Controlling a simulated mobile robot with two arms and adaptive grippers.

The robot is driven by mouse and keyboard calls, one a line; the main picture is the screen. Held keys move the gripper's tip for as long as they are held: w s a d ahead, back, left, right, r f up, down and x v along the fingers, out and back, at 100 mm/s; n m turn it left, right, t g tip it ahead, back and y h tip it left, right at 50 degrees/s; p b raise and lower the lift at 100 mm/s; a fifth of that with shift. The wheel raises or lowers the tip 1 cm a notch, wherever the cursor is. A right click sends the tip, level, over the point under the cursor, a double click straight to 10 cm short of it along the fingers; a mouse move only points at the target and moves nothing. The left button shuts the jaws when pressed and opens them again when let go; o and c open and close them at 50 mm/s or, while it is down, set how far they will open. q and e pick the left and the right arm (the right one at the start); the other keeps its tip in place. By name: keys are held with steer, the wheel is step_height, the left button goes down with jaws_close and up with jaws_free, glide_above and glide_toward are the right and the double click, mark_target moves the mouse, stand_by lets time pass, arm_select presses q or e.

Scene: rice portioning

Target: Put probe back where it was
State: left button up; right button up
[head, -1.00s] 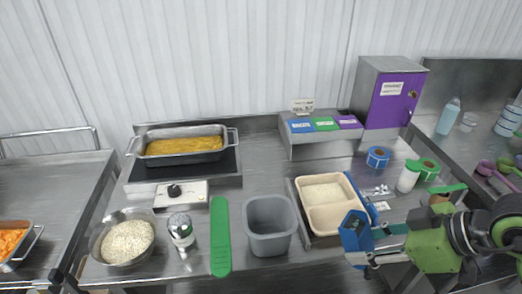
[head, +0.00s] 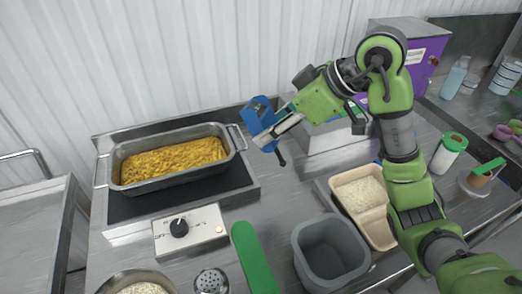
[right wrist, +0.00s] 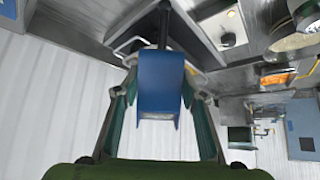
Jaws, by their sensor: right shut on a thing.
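The probe (head: 260,112), a blue body with a dark stem pointing down, is held by my right gripper (head: 274,130) above the back of the counter. It is just right of the metal pan (head: 117,180) of yellow food and clear of it. In the right wrist view the probe's blue body (right wrist: 161,82) sits between the fingers of my right gripper (right wrist: 160,95), with its dark stem running to the top edge. My left gripper is in no view.
A heater with a control box (head: 203,238) bears the pan. A green strip (head: 252,258), a shaker (head: 211,281), a grey bin (head: 307,262) and a beige two-part tray (head: 345,180) stand in front. My right arm covers part of the purple-doored cabinet (head: 425,62).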

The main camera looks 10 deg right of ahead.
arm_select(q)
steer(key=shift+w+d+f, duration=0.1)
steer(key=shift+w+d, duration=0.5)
arm_select(e)
steer(key=w+d+f, duration=0.3)
steer(key=w+f, duration=0.9)
steer(key=w, duration=0.1)
steer(key=shift+d+f, duration=0.25)
steer(key=shift+f, duration=0.15)
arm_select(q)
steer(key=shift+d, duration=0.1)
arm_select(e)
steer(key=shift+w+f, duration=0.1)
steer(key=o, duration=1.1)
